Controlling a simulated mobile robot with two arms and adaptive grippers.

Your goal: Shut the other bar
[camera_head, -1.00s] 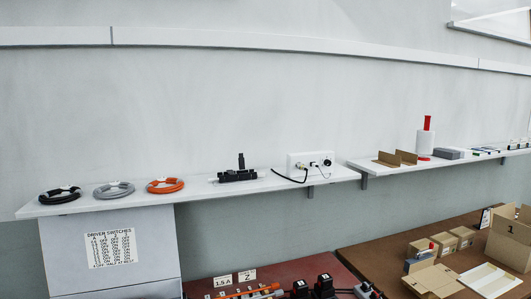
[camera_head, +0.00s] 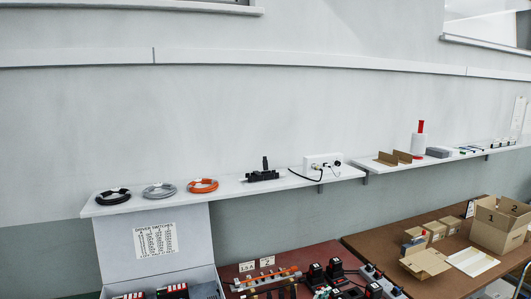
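No gripper of mine shows in the head view. On the dark red bench (camera_head: 232,271) at the bottom centre, a long orange bar (camera_head: 275,275) lies over a pale strip of small parts beside the labels "1.5 A" (camera_head: 247,266) and "Z" (camera_head: 267,261). Black devices with red marks (camera_head: 316,273) stand to its right. I cannot tell which part is the other bar, or whether any bar is open or shut. The lower parts of the bench are cut off by the frame edge.
A white wall shelf (camera_head: 225,192) holds black, grey and orange (camera_head: 203,185) cable coils, a black device (camera_head: 263,174) and a white socket box (camera_head: 322,164). An open grey case (camera_head: 155,242) stands below left. Cardboard boxes (camera_head: 500,228) stand on the brown table (camera_head: 400,240).

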